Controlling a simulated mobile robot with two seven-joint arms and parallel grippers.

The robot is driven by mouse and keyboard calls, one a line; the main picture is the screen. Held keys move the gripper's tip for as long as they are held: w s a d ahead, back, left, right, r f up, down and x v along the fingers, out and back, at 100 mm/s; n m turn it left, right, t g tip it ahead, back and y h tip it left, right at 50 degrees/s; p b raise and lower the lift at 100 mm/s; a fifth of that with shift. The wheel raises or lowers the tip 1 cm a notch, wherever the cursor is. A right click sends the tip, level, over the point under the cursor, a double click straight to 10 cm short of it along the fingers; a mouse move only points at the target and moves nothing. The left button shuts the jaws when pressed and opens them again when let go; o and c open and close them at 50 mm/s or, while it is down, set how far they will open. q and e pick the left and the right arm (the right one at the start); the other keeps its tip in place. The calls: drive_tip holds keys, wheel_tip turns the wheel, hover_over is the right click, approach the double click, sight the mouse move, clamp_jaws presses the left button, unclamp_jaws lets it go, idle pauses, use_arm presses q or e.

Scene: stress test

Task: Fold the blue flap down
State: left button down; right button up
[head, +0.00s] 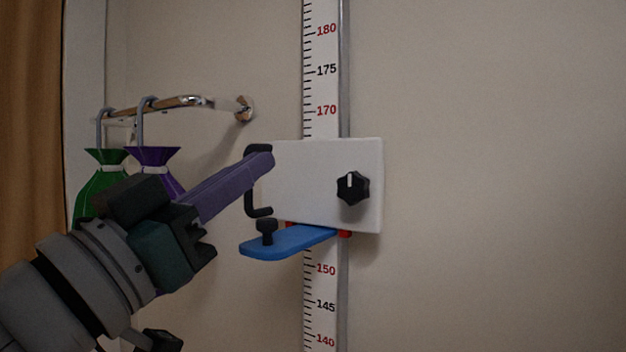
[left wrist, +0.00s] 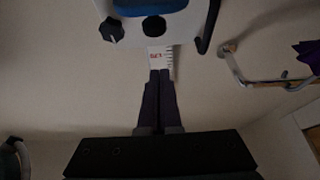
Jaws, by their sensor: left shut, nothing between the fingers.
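The blue flap (head: 290,242) sticks out roughly level from the lower edge of a white block (head: 315,180) on a height scale. A small black knob (head: 267,228) stands on the flap's top near its outer end. Part of the flap (left wrist: 150,6) shows at the top edge of the left wrist view. My left gripper (head: 268,161) is shut and empty, its purple fingers pointing at the block above the flap. In the head view its tips overlap a black handle (head: 260,210); in the left wrist view the tips (left wrist: 160,73) are clear of that handle. My right gripper is not in view.
A black star-shaped dial (head: 353,188) sits on the block's face. The height scale (head: 321,70) runs vertically along the wall. Left of it, a metal rail (head: 180,104) carries a green bag (head: 92,190) and a purple bag (head: 155,165). The wall right of the block is bare.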

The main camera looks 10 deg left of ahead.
use_arm(q)
drive_tip(key=shift+f+b, duration=0.5)
drive_tip(key=shift+f, duration=1.65)
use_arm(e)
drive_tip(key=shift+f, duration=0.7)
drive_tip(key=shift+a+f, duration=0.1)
